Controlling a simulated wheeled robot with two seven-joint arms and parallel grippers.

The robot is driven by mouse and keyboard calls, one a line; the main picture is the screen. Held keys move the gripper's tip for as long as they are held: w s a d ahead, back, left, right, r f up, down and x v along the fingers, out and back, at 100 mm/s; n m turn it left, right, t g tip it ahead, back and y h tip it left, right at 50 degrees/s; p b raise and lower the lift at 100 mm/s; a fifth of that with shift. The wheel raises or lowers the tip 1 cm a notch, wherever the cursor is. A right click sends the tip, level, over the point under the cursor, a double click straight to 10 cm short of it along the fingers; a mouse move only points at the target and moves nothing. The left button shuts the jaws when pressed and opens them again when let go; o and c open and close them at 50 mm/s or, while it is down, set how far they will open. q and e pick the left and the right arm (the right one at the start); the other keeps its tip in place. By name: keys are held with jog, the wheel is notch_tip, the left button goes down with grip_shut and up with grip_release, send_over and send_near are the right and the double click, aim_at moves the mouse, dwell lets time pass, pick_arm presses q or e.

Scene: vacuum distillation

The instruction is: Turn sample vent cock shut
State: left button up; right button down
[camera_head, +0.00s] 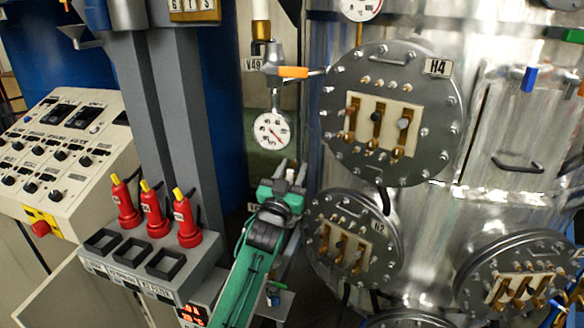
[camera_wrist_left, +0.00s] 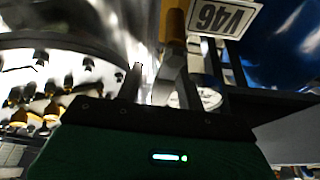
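A small metal cock with an orange lever (camera_head: 293,72) sits above a round gauge (camera_head: 272,130) in the head view. A tag (camera_head: 254,64) beside it starts with V4. I cannot tell from the tag whether this is the sample vent cock. The lever points right, about level. My left gripper (camera_head: 290,172) is below the lever and apart from it, fingers pointing up and spread. In the left wrist view an orange-yellow bar (camera_wrist_left: 174,25), probably this lever, shows beyond the gap between the fingers (camera_wrist_left: 175,68). My right gripper is not in view.
A steel vessel with round flanged plates (camera_head: 440,115) stands to the right. Red bottle-like plugs (camera_head: 155,215) stand on a grey box at the left. A sloped control panel (camera_head: 60,150) is at the far left. Grey posts (camera_head: 180,110) rise left of the cock.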

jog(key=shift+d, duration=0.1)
pick_arm(q)
grip_shut()
